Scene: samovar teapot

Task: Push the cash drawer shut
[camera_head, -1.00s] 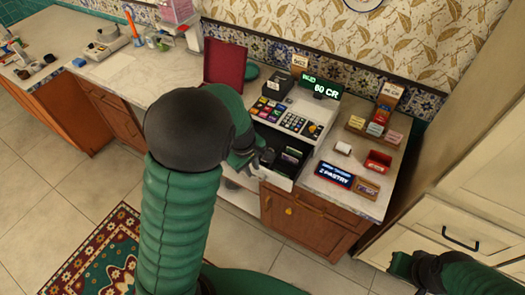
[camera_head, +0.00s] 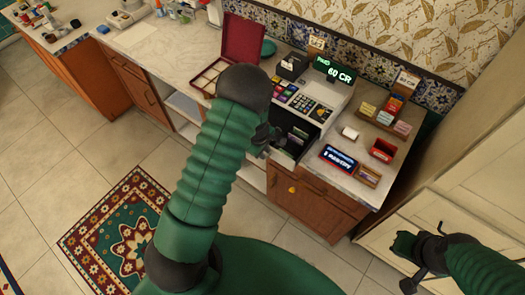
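The cash register (camera_head: 316,97) stands on the counter with a green lit display reading "60 CR" (camera_head: 333,71). Its cash drawer (camera_head: 283,158) is pulled out below the keys, and its dark inside with several compartments shows. My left gripper (camera_head: 267,139) is at the left front part of the drawer. Whether it touches the drawer is unclear, and its fingers are too small and dark to read. My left forearm hides the area left of the drawer. My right gripper (camera_head: 405,244) is low at the right, away from the register, in front of the pale cabinet.
An open red box (camera_head: 245,38) stands left of the register. A lit sign (camera_head: 338,157), a red tray (camera_head: 383,150) and small card holders stand on the counter (camera_head: 352,184) to the right. A wooden cabinet (camera_head: 310,208) is below. A patterned rug (camera_head: 125,225) lies on the floor.

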